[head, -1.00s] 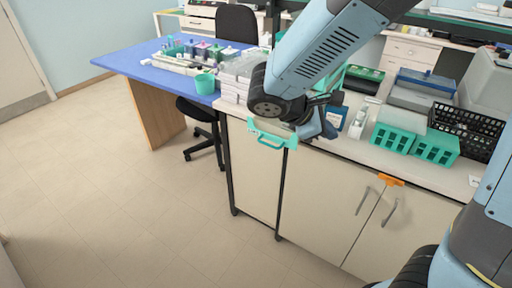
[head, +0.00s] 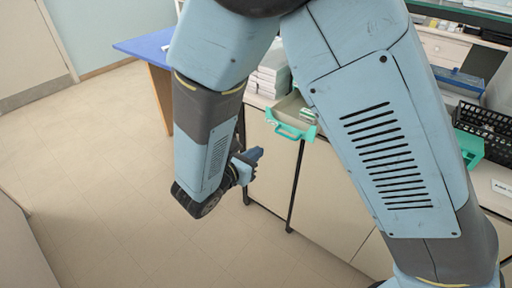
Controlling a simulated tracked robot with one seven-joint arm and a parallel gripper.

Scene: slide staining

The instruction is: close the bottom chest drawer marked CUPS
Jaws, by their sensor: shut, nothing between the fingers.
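The open drawer with a teal front and handle (head: 290,128) sticks out past the front edge of the counter, just left of my upper arm in the head view. Its pale inside shows behind the front. No CUPS marking can be read, and my arm hides much of the chest around it. My gripper (head: 254,157) is shut and empty. It hangs in front of the counter, lower than the drawer front and to its left in the picture, apart from it.
White stacked boxes (head: 271,75) stand left of the drawer. A blue-topped table (head: 145,45) is behind my arm. Cream cabinet doors (head: 335,200) lie below the counter. A black rack (head: 485,130) stands at the right. The floor (head: 90,190) at left is clear.

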